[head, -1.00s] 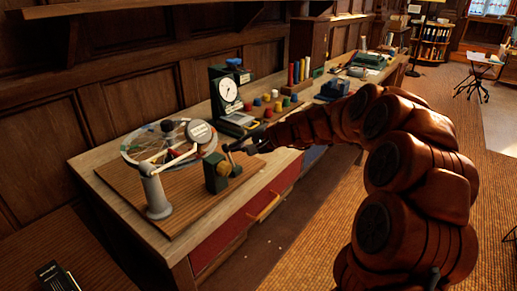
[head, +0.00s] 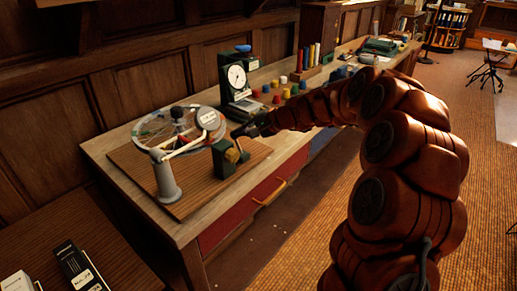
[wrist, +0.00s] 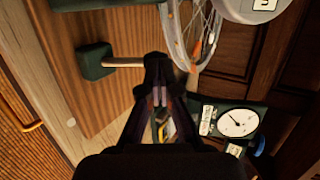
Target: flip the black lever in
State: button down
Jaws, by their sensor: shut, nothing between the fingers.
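My gripper (head: 238,131) is shut and empty, just above and right of the block. In the wrist view my fingertips (wrist: 157,62) are at the arm's end; whether they touch it is unclear.
A spoked wheel (head: 152,131) with a pale labelled disc (head: 208,119) and a grey post (head: 166,180) stand left of the block. A green dial gauge (head: 236,76) stands behind my gripper. Coloured pegs stand farther right. A red drawer (head: 237,217) is below the bench top.

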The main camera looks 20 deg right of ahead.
jog(key=shift+r, duration=0.1)
jog(key=shift+s+d+r, duration=0.15)
jog(key=v, duration=1.3)
jog(key=shift+r, duration=0.45)
